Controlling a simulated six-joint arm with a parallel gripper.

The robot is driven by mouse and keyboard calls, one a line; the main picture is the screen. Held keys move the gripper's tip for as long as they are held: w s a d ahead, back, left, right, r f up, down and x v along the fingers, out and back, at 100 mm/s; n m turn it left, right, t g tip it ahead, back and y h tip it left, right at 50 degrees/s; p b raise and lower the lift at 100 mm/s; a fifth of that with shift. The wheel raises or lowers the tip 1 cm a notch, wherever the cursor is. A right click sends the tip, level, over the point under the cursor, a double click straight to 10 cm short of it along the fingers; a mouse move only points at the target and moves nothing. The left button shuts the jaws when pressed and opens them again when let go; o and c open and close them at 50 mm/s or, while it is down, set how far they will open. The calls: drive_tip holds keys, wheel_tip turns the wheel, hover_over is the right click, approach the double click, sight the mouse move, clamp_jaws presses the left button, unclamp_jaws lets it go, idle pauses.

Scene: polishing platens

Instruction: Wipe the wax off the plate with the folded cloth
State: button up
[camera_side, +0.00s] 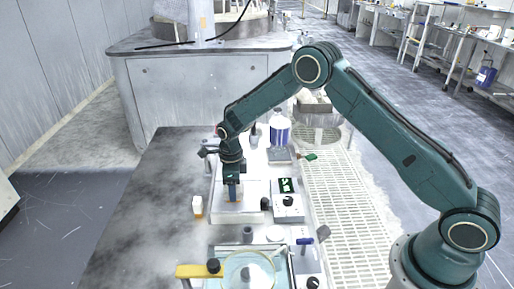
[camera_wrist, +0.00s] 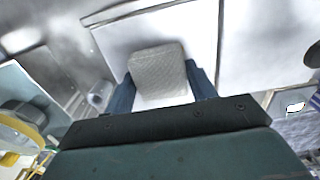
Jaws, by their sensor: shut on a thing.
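My gripper (camera_side: 233,198) points down over the white plate (camera_side: 259,190) of a bench unit in the side view. In the wrist view its two blue fingers (camera_wrist: 160,84) are shut on the folded cloth (camera_wrist: 158,68), a pale grey textured pad. The plate also shows in the wrist view (camera_wrist: 199,30) as a smooth white surface beyond the cloth. The cloth is low over the plate; I cannot tell whether it touches. I cannot make out wax on the plate; the cloth and gripper hide part of it.
A unit with a green display (camera_side: 287,186) and dark knobs stands right of the plate. A small white and orange bottle (camera_side: 197,207) stands to its left. A blue-labelled bottle (camera_side: 280,132) stands behind. The left bench top is clear.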

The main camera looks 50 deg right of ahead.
drive_tip(key=shift+f, duration=0.25)
idle(0.3)
drive_tip(key=o, duration=0.5)
drive_tip(key=shift+o, duration=0.2)
drive_tip(key=shift+r, duration=0.35)
drive_tip(key=c, duration=0.7)
drive_tip(key=shift+r, duration=2)
drive_tip(key=shift+w+r, duration=0.1)
